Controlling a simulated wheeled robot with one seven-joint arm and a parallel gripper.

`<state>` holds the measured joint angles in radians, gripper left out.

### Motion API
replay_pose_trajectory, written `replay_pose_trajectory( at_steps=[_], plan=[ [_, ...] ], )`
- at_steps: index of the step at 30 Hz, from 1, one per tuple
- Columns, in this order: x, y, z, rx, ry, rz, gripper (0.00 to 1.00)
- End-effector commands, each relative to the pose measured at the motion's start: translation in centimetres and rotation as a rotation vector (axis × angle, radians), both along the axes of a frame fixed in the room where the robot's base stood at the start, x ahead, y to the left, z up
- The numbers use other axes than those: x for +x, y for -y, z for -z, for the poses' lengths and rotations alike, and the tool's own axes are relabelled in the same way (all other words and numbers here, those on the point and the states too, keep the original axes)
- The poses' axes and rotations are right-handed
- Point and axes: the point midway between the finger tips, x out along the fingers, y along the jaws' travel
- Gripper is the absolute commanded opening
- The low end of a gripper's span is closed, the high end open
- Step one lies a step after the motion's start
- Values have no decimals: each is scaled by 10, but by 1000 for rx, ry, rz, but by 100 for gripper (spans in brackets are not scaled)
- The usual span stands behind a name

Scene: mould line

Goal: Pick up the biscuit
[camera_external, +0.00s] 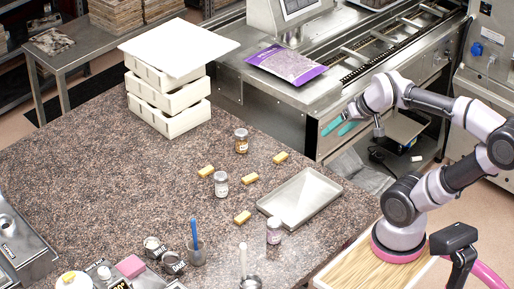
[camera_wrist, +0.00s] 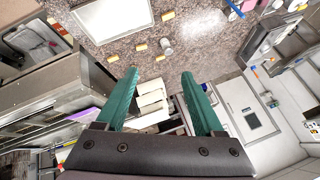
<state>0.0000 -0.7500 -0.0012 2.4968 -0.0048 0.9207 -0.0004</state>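Several small yellow-tan biscuits lie apart on the speckled table: one beside a jar (camera_external: 206,171), one near the middle (camera_external: 250,179), one at the right (camera_external: 280,158) and one left of the tray (camera_external: 242,217). In the wrist view, biscuits show beyond the fingertips, such as one at the centre (camera_wrist: 141,47) and one higher up (camera_wrist: 168,16). My gripper (camera_external: 333,132) is raised beyond the table's right edge, away from all the biscuits. Its teal fingers (camera_wrist: 159,73) are spread wide with nothing held between them.
An empty metal tray (camera_external: 300,198) lies near the table's right edge. Jars stand among the biscuits: an orange one (camera_external: 241,141), a clear one (camera_external: 221,184) and one by the tray (camera_external: 273,232). Stacked white crates (camera_external: 168,100) stand at the back. The table's left middle is clear.

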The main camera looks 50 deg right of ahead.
Motion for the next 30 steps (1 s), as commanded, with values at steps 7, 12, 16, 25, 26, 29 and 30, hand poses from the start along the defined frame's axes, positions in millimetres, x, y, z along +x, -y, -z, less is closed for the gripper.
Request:
replay_pose_trajectory(
  at_steps=[7,12,16,25,26,29,30],
  plan=[
    [1,0,0,2,-2,1,69],
    [19,-5,5,57,-59,38,69],
    [53,-14,17,149,-160,117,69],
    [141,-37,77,351,-430,372,69],
    [149,-40,85,368,-456,401,69],
    [175,-48,116,416,-544,500,69],
    [184,-51,130,432,-580,542,69]
  ],
)
